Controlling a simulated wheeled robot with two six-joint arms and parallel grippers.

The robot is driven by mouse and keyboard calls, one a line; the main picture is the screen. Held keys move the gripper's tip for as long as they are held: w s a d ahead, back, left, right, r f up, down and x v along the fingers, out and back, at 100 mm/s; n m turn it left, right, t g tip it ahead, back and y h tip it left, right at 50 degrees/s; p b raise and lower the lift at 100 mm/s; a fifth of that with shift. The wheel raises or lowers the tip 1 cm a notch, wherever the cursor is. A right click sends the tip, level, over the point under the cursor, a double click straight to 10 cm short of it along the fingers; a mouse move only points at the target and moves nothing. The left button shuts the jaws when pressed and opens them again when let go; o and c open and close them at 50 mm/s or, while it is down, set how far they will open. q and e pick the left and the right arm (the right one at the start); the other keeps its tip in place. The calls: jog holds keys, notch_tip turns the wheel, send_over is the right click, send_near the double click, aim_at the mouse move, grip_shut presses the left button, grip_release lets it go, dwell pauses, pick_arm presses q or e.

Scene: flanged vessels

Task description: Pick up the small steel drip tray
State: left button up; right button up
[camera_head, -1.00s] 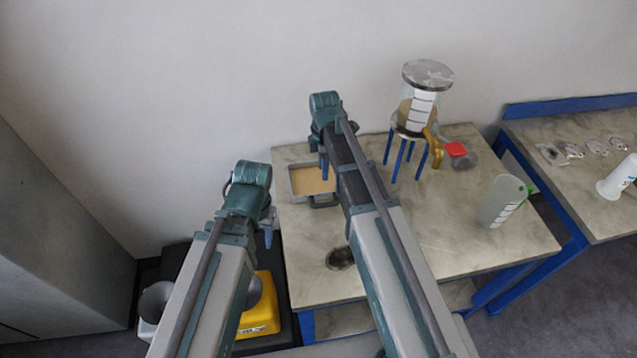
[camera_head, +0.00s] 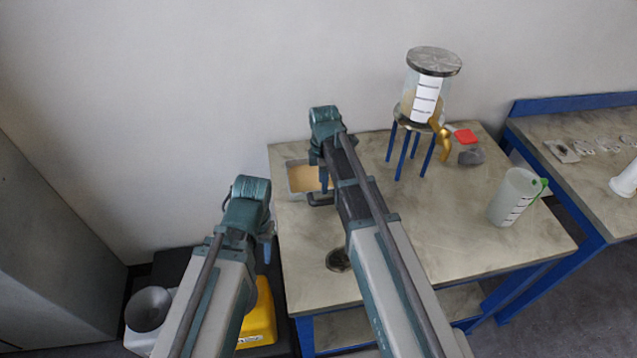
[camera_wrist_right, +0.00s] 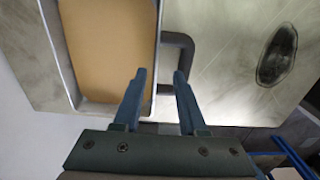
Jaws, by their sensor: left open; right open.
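The small steel drip tray (camera_head: 291,185) stands at the back left of the near table, with tan liquid in it and a dark grey handle (camera_head: 320,199) on its near side. In the right wrist view the tray (camera_wrist_right: 52,50) fills the upper left, and its handle (camera_wrist_right: 187,62) reaches out to the right. Contact is not visible. My left gripper (camera_head: 268,245) is open at the table's left edge, apart from the tray.
A glass vessel (camera_head: 429,90) with a brass tap (camera_head: 442,143) stands on a blue-legged stand. A dark oval patch (camera_head: 338,260) marks the table. A yellow container (camera_head: 259,318) is low left.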

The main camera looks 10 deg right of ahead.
jog(key=f+b, duration=0.4)
jog(key=shift+w+d+f, duration=0.25)
jog(key=shift+w+f, duration=0.05)
jog(key=shift+f, duration=0.1)
grip_shut()
dwell(1.1)
